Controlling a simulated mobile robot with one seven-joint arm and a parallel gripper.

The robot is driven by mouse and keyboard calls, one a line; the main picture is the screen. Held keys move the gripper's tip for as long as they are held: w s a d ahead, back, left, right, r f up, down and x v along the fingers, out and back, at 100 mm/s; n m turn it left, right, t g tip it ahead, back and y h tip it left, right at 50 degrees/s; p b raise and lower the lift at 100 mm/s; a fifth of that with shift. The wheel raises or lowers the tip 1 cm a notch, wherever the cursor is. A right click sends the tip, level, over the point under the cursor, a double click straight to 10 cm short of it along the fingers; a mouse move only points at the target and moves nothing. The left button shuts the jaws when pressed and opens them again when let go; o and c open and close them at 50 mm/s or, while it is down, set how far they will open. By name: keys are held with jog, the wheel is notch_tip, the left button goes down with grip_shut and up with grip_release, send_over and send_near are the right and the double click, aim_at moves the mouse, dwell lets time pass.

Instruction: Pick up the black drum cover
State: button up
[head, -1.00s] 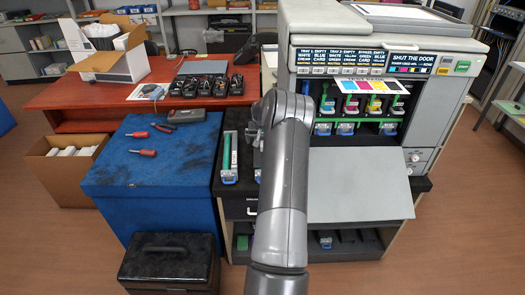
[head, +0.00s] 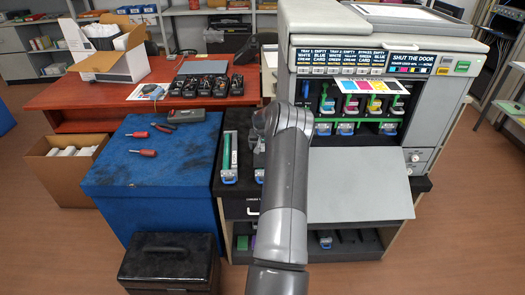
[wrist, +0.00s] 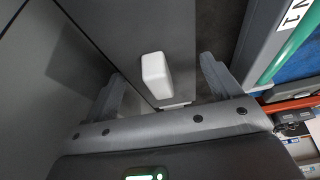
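I cannot single out the black drum cover with certainty. In the wrist view a dark grey panel (wrist: 160,25) with a small white block (wrist: 155,75) on it lies between my fingers. My gripper (wrist: 162,78) is open, one finger on each side of the white block, with gaps showing and nothing clasped. In the head view my arm hides the gripper. A green cartridge (head: 229,155) with a blue end lies on the black-topped stand (head: 238,190), left of my arm. A green part with a white label (wrist: 285,45) shows at the right of the wrist view.
The copier (head: 390,45) stands at right with several coloured cartridges inside and its grey door (head: 360,185) folded down. A blue box (head: 150,190) with tools on top stands left. A black case (head: 170,262) is in front. The red desk (head: 110,95) holds several black items.

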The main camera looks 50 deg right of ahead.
jog(key=c, duration=0.7)
jog(key=shift+o, duration=0.2)
notch_tip(320, 180, up, 15)
dwell(0.5)
jog(key=shift+n, duration=0.3)
jog(key=w+a+f, duration=0.2)
jog(key=w+a, duration=0.1)
jog(key=w+a+f, duration=0.3)
jog(key=w+a, duration=0.1)
jog(key=w+a+f, duration=0.2)
jog(key=w+a, duration=0.1)
jog(key=shift+w+a+f, duration=0.2)
jog(key=shift+w+f, duration=0.05)
jog(key=shift+w, duration=0.05)
jog(key=shift+a+f, duration=0.1)
jog(key=shift+f, duration=1.45)
